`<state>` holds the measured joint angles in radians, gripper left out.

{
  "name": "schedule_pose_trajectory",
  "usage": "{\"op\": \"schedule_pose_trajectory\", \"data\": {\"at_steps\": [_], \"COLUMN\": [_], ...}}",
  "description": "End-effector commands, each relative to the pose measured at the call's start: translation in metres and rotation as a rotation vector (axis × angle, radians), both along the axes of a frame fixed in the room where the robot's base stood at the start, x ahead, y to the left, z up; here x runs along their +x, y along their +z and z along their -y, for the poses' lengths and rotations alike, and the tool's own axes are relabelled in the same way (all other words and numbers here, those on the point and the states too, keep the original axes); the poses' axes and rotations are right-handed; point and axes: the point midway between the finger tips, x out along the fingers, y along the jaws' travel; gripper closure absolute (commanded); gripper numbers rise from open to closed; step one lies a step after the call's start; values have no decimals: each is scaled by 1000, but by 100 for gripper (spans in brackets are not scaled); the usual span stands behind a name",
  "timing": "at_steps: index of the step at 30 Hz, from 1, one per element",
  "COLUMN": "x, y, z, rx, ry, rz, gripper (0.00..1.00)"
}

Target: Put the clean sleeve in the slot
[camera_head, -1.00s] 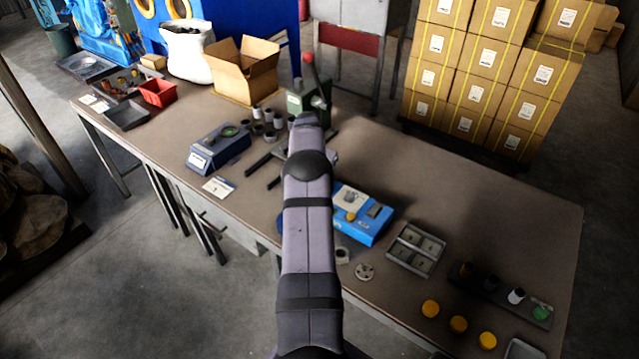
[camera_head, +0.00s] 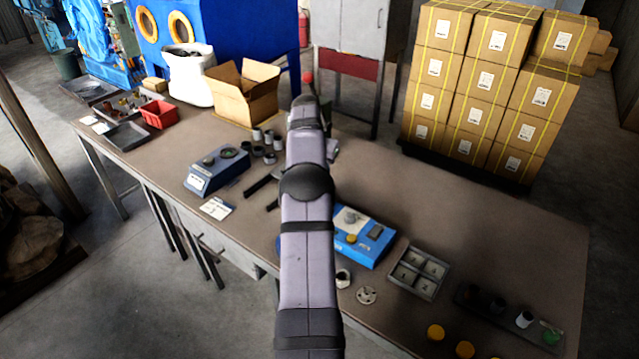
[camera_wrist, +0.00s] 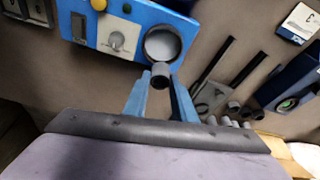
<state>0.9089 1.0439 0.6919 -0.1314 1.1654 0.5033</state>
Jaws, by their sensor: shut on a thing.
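My gripper (camera_wrist: 160,98) shows in the wrist view, its two blue fingers shut on a small dark grey sleeve (camera_wrist: 160,73). The sleeve's round end shows between the fingertips, just in front of a round white-lined opening (camera_wrist: 162,44) in a blue device (camera_wrist: 128,12). I cannot tell whether it touches the rim. In the head view my arm hides the gripper and part of the blue device (camera_head: 375,243). A dark rack (camera_head: 485,304) at the right holds dark, white and green pieces. I cannot tell which place is the slot.
Several cylinders (camera_head: 269,157) stand near a blue-grey instrument (camera_head: 214,173). A divided tray (camera_head: 403,283) and yellow caps (camera_head: 436,332) lie toward the right front. An open carton (camera_head: 252,108) and red bin (camera_head: 159,114) stand at the back left. The table's back right is clear.

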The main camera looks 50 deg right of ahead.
Motion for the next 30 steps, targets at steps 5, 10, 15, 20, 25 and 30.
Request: {"op": "schedule_pose_trajectory", "data": {"at_steps": [5,10,15,20,25,30], "x": [-1,-13,-39,-55,-62,-72], "y": [2,1,14,26,33,41], "z": [0,9,30,42,46,52], "rx": [0,0,-4,-3,-2,-2], "ry": [-1,-24,-75,-108,-120,-138], "rz": [0,0,2,1,2,1], "gripper": [100,100,100,100,100,100]}}
